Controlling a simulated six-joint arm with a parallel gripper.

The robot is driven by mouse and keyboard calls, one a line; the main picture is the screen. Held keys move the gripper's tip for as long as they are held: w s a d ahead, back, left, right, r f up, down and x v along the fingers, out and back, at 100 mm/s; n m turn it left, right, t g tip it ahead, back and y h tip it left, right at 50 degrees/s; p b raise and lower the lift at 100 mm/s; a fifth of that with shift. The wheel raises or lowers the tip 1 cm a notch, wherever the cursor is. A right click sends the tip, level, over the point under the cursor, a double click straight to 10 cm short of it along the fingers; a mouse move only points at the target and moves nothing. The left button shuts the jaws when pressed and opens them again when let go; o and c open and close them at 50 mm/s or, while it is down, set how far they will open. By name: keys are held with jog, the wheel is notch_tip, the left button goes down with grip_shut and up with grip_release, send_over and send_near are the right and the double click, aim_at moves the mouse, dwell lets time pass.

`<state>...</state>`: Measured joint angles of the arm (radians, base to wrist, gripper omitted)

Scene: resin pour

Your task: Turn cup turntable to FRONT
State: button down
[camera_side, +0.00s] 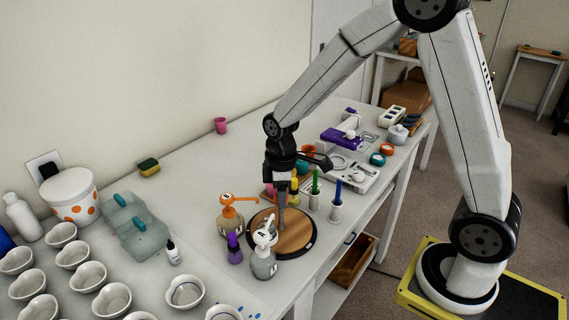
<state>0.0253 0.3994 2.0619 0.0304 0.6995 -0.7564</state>
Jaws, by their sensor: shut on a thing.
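The cup turntable (294,236) is a round wooden disc with a dark rim, on the white table. My gripper (282,204) points straight down over it, near its middle. It is shut on a slim grey upright piece (282,217) that reaches down to the disc; the fingertips are small, and I cannot tell whether this piece belongs to the turntable. No FRONT marking is readable. A white-topped pump bottle (264,262) overlaps the turntable's front left rim in the picture.
An orange-topped pump bottle (229,220) and a purple bottle (234,249) stand close left of the turntable. Holders with a green pen (315,184) and a blue pen (337,195) stand to its right. Several white cups (73,254) fill the front left.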

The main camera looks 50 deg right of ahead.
jog(key=shift+w+r+n, duration=0.1)
jog(key=shift+w+n, duration=0.05)
jog(key=shift+n, duration=9.25)
jog(key=shift+c, duration=1)
grip_release()
